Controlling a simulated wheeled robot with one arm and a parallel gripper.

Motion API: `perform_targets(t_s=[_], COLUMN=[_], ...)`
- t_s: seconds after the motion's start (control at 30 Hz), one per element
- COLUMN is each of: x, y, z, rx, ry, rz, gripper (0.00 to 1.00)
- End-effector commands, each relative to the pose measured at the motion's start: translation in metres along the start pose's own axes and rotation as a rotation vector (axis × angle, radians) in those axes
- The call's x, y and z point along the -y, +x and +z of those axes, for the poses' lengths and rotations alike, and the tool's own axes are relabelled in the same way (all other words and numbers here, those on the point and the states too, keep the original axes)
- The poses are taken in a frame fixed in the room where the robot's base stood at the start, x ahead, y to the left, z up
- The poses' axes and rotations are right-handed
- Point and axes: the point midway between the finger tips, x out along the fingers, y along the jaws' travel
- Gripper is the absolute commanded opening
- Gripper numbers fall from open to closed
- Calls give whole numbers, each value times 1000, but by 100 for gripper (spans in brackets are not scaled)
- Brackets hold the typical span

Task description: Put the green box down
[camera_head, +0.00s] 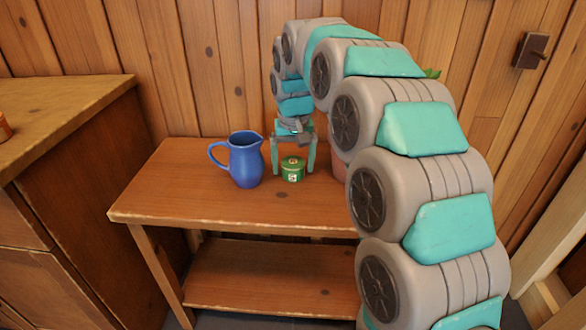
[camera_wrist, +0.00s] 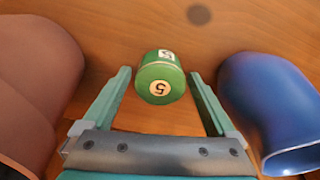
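The green box (camera_head: 293,173) is a small round green tin with a pale number label. It appears to stand upright on the wooden table (camera_head: 190,205), just right of the blue jug. In the wrist view the tin (camera_wrist: 161,78) shows a 5 on its lid and lies between and slightly beyond my fingertips. My gripper (camera_head: 294,168) points down over the tin, with one finger on each side. In the wrist view my gripper (camera_wrist: 160,75) is open, with a gap between each finger and the tin.
A blue jug (camera_head: 245,160) stands close to the left finger; it is at right in the wrist view (camera_wrist: 268,105). A reddish-brown pot (camera_head: 339,168), mostly hidden by my arm, stands right of the tin. The table's left front is clear. A wooden cabinet (camera_head: 60,110) is at left.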

Motion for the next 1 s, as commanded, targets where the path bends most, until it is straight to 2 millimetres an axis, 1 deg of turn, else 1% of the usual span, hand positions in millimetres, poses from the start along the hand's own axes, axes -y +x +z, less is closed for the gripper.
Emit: perform_targets(t_s=[0.03,0.07,0.73,1.0], x=[0,0,0,0], y=[0,0,0,-3], z=[0,0,0,-1], rx=[0,0,0,-2], ry=[0,0,0,0], rz=[0,0,0,0], gripper=[85,82,7,6])
